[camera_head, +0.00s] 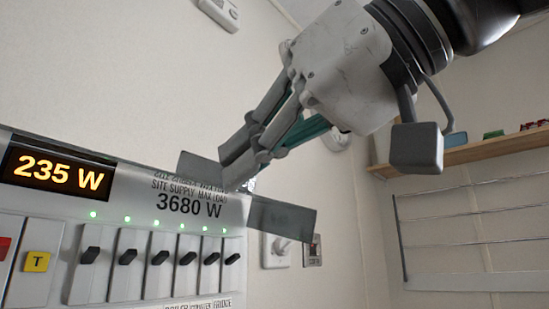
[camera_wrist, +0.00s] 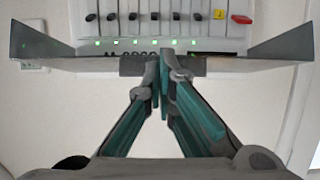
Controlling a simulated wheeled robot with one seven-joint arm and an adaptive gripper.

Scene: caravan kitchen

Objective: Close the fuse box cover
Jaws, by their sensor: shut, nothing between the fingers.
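The fuse box (camera_head: 130,215) fills the lower left of the head view, its row of black switches exposed. It also shows at the top of the wrist view (camera_wrist: 150,25). Its cover appears as smoky grey panels, one at the box's right end (camera_head: 285,219) and one near my fingers. In the wrist view, the cover (camera_wrist: 100,66) is a grey strip with angled end flaps, standing clear of the switches. My gripper (camera_head: 240,172) is shut and empty, its fingertips at the middle of the cover strip. I cannot tell whether they touch it.
A wall socket (camera_head: 276,250) and a small switch plate (camera_head: 312,252) are right of the box. A wooden shelf (camera_head: 470,151) and wire rack (camera_head: 470,240) stand at the right.

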